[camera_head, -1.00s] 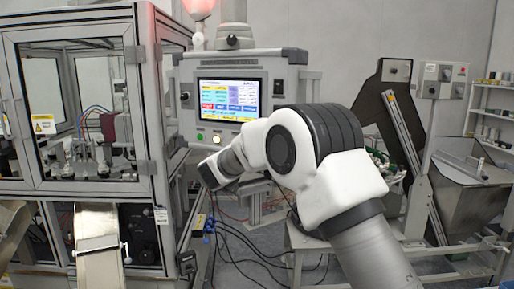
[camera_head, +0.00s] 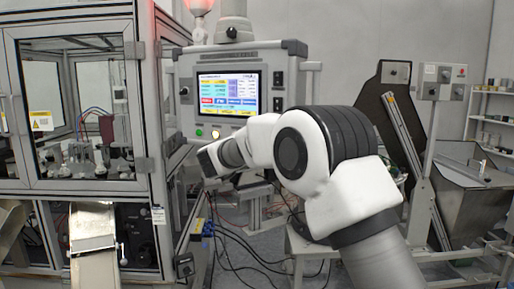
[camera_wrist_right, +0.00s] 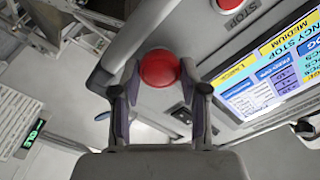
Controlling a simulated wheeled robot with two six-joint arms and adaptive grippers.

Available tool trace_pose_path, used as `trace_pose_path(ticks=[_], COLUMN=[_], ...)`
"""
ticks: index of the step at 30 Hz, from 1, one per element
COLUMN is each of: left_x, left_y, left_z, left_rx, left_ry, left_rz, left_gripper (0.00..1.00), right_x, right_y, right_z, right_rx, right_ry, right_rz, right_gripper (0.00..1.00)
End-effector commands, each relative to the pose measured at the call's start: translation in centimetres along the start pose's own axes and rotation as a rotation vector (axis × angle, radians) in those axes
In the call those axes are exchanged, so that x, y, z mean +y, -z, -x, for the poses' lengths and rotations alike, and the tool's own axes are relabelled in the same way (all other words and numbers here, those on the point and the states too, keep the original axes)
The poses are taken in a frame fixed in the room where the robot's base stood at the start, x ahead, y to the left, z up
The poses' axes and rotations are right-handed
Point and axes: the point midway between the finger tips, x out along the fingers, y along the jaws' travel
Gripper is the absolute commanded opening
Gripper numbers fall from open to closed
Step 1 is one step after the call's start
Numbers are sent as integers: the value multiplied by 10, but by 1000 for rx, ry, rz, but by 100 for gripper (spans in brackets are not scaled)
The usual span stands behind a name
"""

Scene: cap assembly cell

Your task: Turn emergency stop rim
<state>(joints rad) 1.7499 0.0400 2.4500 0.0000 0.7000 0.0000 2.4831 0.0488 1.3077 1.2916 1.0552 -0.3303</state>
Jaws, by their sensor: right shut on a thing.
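The emergency stop is a round red button (camera_wrist_right: 159,68) on the grey control panel, in the right wrist view. My right gripper (camera_wrist_right: 160,82) has a finger on each side of it and is shut on it. The rim under the red cap is mostly hidden by the cap and fingers. In the head view my right arm reaches to the panel (camera_head: 293,85) below its screen (camera_head: 229,93); the fingers and the red button cannot be made out there. My left gripper is not in view.
A second red part (camera_wrist_right: 228,4) with a STOP label sits near the screen in the right wrist view. A glass-doored machine cabinet (camera_head: 150,110) stands left of the panel. A metal hopper (camera_head: 455,200) stands at the right. Cables lie on the floor below.

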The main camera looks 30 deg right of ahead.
Motion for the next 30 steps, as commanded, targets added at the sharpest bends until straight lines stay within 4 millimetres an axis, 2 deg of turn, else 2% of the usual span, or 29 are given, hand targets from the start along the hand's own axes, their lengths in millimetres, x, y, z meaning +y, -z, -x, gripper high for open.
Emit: trace_pose_path(ticks=[9,22,23,24,30], left_x=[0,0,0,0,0], left_y=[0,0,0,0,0], left_z=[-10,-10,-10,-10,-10], left_rx=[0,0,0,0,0], left_ry=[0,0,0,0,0], left_rz=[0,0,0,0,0], left_gripper=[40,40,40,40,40], right_x=[-3,-4,-4,-4,-2], right_y=[3,4,4,4,2], right_z=[0,0,0,0,0], right_rx=[4,4,4,4,2], right_ry=[5,7,7,6,4], right_rz=[-107,-117,-117,-116,-114], right_gripper=[9,9,54,68,69])
